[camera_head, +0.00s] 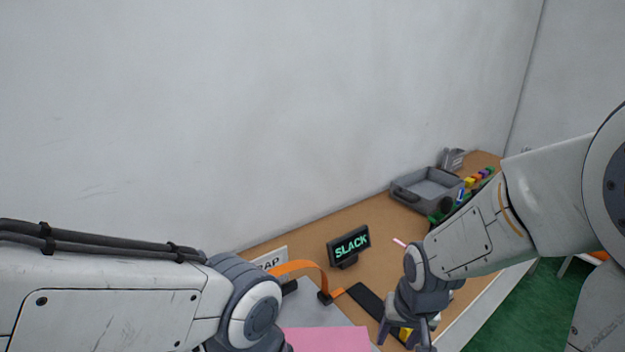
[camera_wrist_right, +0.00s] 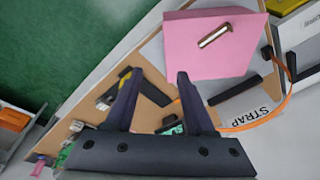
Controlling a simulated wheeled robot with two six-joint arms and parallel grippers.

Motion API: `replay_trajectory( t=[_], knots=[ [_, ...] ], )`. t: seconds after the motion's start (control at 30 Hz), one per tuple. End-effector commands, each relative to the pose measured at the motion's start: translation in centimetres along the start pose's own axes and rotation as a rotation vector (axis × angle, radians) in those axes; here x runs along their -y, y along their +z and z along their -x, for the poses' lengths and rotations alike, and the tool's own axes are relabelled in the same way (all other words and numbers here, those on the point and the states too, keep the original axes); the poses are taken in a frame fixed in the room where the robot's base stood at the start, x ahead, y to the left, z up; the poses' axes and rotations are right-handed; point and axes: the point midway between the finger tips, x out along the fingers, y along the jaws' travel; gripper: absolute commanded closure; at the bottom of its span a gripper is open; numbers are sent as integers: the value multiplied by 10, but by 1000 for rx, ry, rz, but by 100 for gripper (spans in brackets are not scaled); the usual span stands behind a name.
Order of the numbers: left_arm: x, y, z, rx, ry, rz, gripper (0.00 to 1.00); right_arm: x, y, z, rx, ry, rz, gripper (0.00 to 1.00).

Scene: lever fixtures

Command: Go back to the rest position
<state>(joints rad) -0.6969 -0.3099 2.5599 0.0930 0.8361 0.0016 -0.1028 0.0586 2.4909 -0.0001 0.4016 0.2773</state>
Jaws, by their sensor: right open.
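My right gripper (camera_head: 405,338) is at the bottom of the head view, over the near edge of the table. In the right wrist view its two dark fingers (camera_wrist_right: 156,95) stand apart with nothing between them. My left arm reaches in from the left, but its gripper is below the frame. A pink block (camera_head: 325,338) lies at the bottom of the head view. In the right wrist view the pink block (camera_wrist_right: 200,30) carries a metal pin (camera_wrist_right: 215,36), apart from my fingers. An orange strap (camera_head: 300,267) curves behind the block.
A dark sign reading SLACK (camera_head: 349,245) stands on the brown table (camera_head: 300,238). A white STRAP sign (camera_head: 272,258) is partly hidden. A black strip (camera_head: 368,302) lies near my right gripper. A grey tray (camera_head: 425,187) and several coloured items (camera_head: 470,183) are farther back. Green floor lies right.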

Motion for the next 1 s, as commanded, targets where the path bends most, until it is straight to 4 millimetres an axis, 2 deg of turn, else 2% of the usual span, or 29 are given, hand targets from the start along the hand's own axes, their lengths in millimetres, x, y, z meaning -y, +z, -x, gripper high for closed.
replay_trajectory(
  t=[0.3, 0.67, 0.87, 1.0],
  knots=[
    [0, 0, 0, 0, 0, 0, 50, -34, 6, 6, -46, 18, 178, 45],
    [0, 0, -4, 0, 0, 0, 50, 25, 43, 26, 18, -36, 380, 45],
    [0, 0, -6, 0, 0, 0, 50, 58, 82, 45, 72, -73, 542, 45],
    [1, 0, -9, 0, 0, 0, 50, 76, 119, 61, 121, -99, 680, 45]
  ],
)
